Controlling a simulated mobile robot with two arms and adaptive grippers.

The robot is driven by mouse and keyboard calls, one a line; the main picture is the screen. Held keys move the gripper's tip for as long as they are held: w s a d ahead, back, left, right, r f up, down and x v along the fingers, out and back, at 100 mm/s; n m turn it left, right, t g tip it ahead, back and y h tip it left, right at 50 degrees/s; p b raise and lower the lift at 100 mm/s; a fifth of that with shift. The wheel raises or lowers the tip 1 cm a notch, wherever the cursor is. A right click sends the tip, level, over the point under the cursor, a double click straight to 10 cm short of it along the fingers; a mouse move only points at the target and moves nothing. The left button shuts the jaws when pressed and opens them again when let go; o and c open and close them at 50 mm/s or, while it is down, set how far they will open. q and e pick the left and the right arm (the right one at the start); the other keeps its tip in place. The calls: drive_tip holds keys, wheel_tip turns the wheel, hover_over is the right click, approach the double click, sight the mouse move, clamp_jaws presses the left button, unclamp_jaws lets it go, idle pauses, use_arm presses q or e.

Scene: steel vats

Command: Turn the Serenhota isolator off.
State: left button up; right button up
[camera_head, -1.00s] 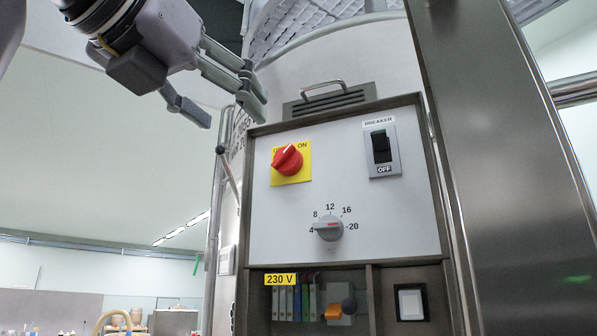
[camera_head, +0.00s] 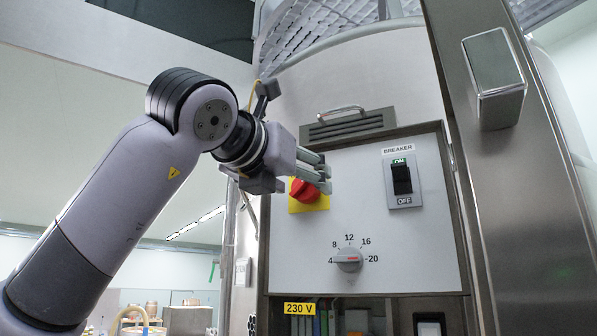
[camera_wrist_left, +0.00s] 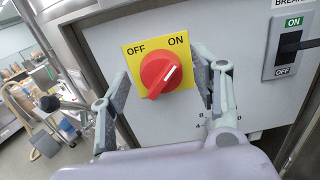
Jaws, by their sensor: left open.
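The isolator switch is a red rotary knob (camera_head: 304,191) on a yellow plate (camera_head: 315,204), at the upper left of the white control panel (camera_head: 350,225). I cannot read the name Serenhota in these frames. In the left wrist view the knob (camera_wrist_left: 160,75) is in clear view, and its white mark points up and right toward ON. OFF is printed at the plate's upper left. My left gripper (camera_head: 318,174) is in front of the plate and partly hides the knob. In the left wrist view its open fingers (camera_wrist_left: 163,85) stand either side of the knob, with gaps. My right gripper is out of view.
A black breaker switch (camera_head: 401,180) with ON above and OFF below sits right of the knob. A grey dial (camera_head: 347,260) with numbers is below. A handle (camera_head: 341,110) tops the panel. A steel column (camera_head: 515,190) stands at right, with a grey box shape (camera_head: 495,78) in front.

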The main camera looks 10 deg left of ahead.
use_arm(q)
drive_tip(key=shift+w, duration=0.25)
drive_tip(key=shift+s, duration=0.2)
drive_tip(key=shift+c, duration=0.7)
drive_tip(key=c, duration=1)
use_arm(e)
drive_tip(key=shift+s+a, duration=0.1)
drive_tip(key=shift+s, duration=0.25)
